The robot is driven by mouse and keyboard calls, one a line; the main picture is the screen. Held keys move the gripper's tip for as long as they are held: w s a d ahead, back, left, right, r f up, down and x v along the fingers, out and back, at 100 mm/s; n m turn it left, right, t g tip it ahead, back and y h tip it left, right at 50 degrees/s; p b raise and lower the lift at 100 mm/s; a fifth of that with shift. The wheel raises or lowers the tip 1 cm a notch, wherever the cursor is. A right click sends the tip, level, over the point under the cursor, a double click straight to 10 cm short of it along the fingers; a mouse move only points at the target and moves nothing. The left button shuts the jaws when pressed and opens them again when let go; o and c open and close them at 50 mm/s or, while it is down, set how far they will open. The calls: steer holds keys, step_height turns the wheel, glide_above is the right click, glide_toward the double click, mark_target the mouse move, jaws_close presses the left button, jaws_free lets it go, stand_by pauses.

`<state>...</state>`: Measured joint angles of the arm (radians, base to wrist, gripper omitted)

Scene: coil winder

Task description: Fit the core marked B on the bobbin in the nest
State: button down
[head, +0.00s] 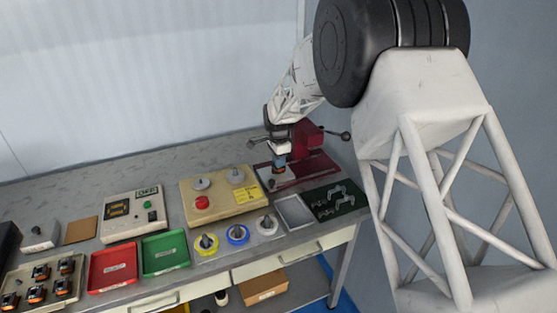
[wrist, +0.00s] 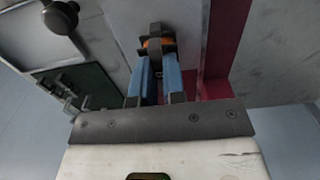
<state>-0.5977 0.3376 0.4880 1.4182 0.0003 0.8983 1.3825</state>
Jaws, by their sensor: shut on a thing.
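My gripper (wrist: 157,68) points down at the red press (head: 312,163) at the back right of the bench. Its blue fingers are shut on a dark grey core-like piece (wrist: 157,31). A band of orange winding (wrist: 158,43) shows with this piece; I cannot tell whether it belongs to it or to a bobbin in the nest. No letter B is readable. In the head view the fingertips (head: 280,168) are low over the press base. The nest and any contact there are hidden by the gripper.
A dark green mat (head: 335,201) and a grey tray (head: 293,212) lie in front of the press. A beige box (head: 222,205) stands left of it. Several dark-and-orange pieces sit in a tray (head: 66,294) at far left. The press's ball-ended handle (head: 345,136) sticks out right.

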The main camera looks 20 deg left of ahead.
steer(key=shift+f, duration=0.1)
steer(key=c, duration=1.1)
jaws_free()
steer(key=shift+r, duration=3.9)
